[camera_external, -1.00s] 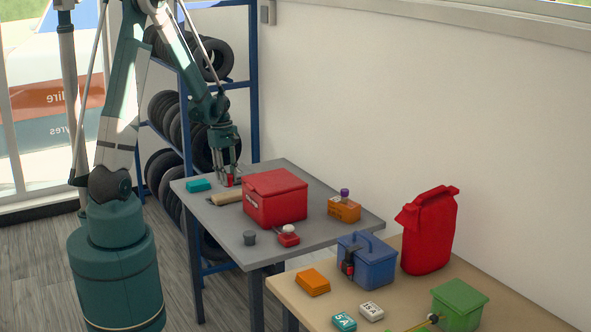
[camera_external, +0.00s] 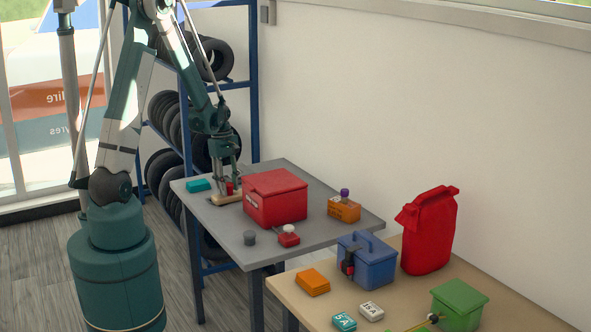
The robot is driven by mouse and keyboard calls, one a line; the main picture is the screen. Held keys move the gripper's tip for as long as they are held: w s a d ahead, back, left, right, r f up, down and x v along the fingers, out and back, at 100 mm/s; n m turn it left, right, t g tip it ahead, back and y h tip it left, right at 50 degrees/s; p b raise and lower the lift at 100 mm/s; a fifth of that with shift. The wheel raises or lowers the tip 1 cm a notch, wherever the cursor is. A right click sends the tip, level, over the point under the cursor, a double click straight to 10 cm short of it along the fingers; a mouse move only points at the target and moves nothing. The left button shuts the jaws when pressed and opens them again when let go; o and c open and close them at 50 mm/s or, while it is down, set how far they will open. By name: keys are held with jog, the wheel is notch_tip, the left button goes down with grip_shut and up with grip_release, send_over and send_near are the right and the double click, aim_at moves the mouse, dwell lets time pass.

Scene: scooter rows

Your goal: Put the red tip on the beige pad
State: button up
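The beige pad (camera_external: 228,199) lies on the grey table, left of the red box. The red tip (camera_external: 230,187) is small and shows between the fingers of my gripper (camera_external: 228,187). My gripper points down over the pad and appears closed around the tip. The tip is at or just above the pad; at this size I cannot tell whether they touch. The fingers hide part of the tip and part of the pad.
The red box (camera_external: 275,200) stands close right of my gripper on the grey table (camera_external: 315,225). A teal block (camera_external: 198,185) lies left of it.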

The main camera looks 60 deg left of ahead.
jog(key=shift+o, duration=0.5)
jog(key=shift+r, duration=0.25)
notch_tip(320, 180, up, 12)
jog(key=a+p, duration=0.1)
jog(key=shift+s+a+p, duration=0.15)
jog(key=shift+a+p, duration=0.1)
jog(key=shift+p, duration=0.1)
jog(key=shift+f, duration=0.1)
dwell(0.6)
jog(key=s+d+r+m+t+y, duration=0.1)
jog(key=d+r+m+t, duration=0.1)
jog(key=d+r+m, duration=0.6)
jog(key=s+d+r+m+t+y, duration=0.1)
jog(key=d+r+m, duration=0.1)
jog(key=d+r, duration=0.65)
jog(key=s+d+r+m+t, duration=0.1)
jog(key=s+d+m+t, duration=0.1)
jog(key=s+d+m, duration=0.3)
jog(key=s+d+r+m+t, duration=0.1)
jog(key=s+d+m, duration=0.4)
jog(key=d, duration=0.8)
jog(key=shift+t+h, duration=0.3)
jog(key=shift+t, duration=0.2)
